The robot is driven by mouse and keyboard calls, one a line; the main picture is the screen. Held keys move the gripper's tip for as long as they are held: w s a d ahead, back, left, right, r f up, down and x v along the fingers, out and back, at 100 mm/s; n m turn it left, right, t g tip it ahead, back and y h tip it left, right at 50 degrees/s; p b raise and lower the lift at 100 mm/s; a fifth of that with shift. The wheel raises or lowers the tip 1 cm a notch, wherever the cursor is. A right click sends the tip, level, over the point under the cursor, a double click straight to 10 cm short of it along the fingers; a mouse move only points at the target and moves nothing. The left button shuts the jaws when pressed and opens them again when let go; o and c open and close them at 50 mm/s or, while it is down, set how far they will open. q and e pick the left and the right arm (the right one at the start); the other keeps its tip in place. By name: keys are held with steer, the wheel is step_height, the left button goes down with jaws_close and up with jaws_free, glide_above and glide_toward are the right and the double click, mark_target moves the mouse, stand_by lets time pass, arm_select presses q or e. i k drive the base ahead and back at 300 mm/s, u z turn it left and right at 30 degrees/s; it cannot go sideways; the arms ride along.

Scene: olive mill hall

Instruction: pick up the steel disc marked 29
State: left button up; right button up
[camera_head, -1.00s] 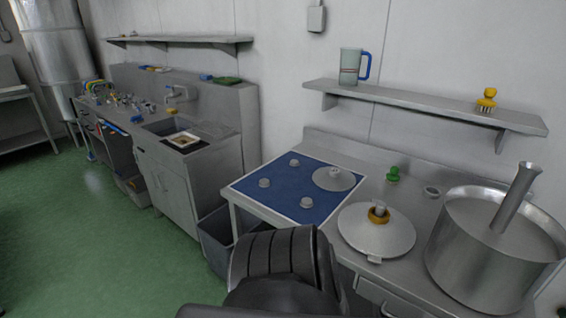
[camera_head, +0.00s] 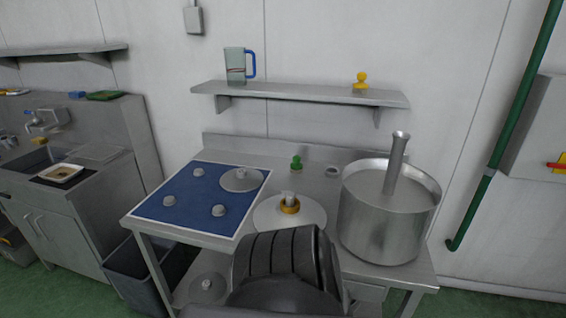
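No number can be read on any disc, so I cannot tell which is marked 29. A steel disc with a small central knob (camera_head: 241,181) lies on the right part of the blue mat (camera_head: 165,207). A larger pale steel disc (camera_head: 268,212) with a yellow ring around its knob lies right of the mat, its front hidden by a dark ribbed part of my own body. A third, darker disc with a knob (camera_head: 207,287) is on the lower shelf under the table. Neither of my grippers is in view.
Several small grey knobbed pieces, one of them here (camera_head: 219,210), stand on the mat. A large steel pot (camera_head: 385,225) with a slanted tube fills the table's right end. A green piece (camera_head: 296,163) stands behind. A wall shelf (camera_head: 300,94) overhangs. A grey bin (camera_head: 140,275) stands left.

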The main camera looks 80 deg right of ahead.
mark_target(239, 179)
steer(key=z, duration=2.5)
